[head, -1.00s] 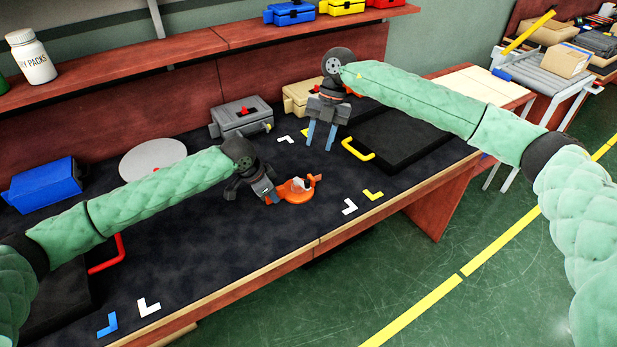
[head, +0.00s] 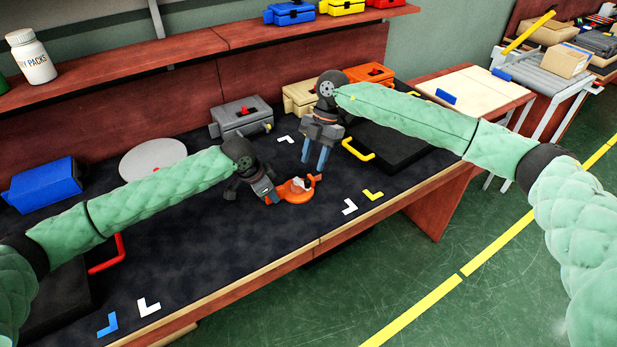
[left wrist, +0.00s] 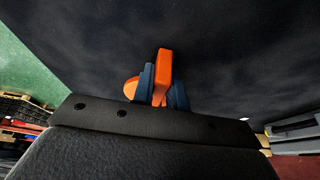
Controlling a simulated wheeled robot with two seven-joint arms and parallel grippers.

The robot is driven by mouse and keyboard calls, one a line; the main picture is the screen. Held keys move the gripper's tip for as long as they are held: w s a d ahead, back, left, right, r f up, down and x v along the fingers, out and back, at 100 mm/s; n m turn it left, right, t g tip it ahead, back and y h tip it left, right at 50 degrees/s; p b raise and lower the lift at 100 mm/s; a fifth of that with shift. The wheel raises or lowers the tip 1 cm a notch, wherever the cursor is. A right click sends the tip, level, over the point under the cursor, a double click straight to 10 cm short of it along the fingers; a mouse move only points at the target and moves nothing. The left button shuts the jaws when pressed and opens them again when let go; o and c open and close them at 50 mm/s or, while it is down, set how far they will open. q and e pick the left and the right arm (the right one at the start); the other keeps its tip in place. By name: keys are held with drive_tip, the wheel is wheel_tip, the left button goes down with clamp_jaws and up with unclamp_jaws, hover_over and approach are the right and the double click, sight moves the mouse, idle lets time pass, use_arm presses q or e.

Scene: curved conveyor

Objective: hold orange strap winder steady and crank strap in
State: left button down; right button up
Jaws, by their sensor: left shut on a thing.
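The orange strap winder (head: 285,194) lies on the dark work mat near the middle of the bench, with a whitish part on top and a short orange handle at its right end. My left gripper (head: 270,196) is shut on the left end of the winder. In the left wrist view an orange part of the winder (left wrist: 163,66) stands between the two blue fingers (left wrist: 163,92), with a rounded orange piece beside it. My right gripper (head: 313,163) points down, its blue fingers apart and empty, above and behind the winder's handle end, not touching it.
A grey case (head: 241,118), a tan case (head: 300,96) and an orange case (head: 369,75) stand along the back. A round grey disc (head: 153,158) and a blue box (head: 45,182) are left.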

sight(308, 180)
drive_tip(key=x, duration=0.6)
drive_tip(key=shift+s+a+f, duration=0.1)
drive_tip(key=shift+f, duration=0.1)
drive_tip(key=shift+c, duration=0.2)
clamp_jaws()
